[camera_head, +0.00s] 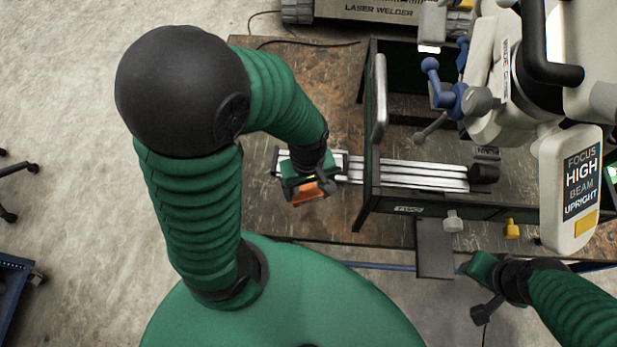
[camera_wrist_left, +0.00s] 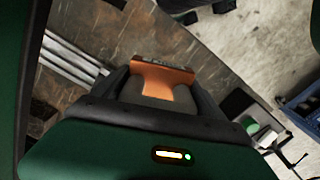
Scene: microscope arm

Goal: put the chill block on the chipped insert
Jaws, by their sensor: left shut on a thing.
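My left gripper (camera_head: 312,186) is over the bench to the left of the frame and is shut on a copper-orange block (camera_head: 310,194), which I take as the chill block. In the left wrist view the block (camera_wrist_left: 165,83) sits between the two dark fingers of the gripper (camera_wrist_left: 160,95). Whether the block touches the bench is not clear. I cannot pick out the chipped insert in either view. My right gripper (camera_head: 484,306) is at the lower right, off the bench's front edge, and its finger opening is not clear.
A metal rail (camera_head: 410,172) runs across the brown bench (camera_head: 335,60) into a dark green open frame (camera_head: 366,150) with a silver handle (camera_head: 380,95). A microscope head with a labelled panel (camera_head: 580,180) overhangs the right. The bench left of the frame is mostly clear.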

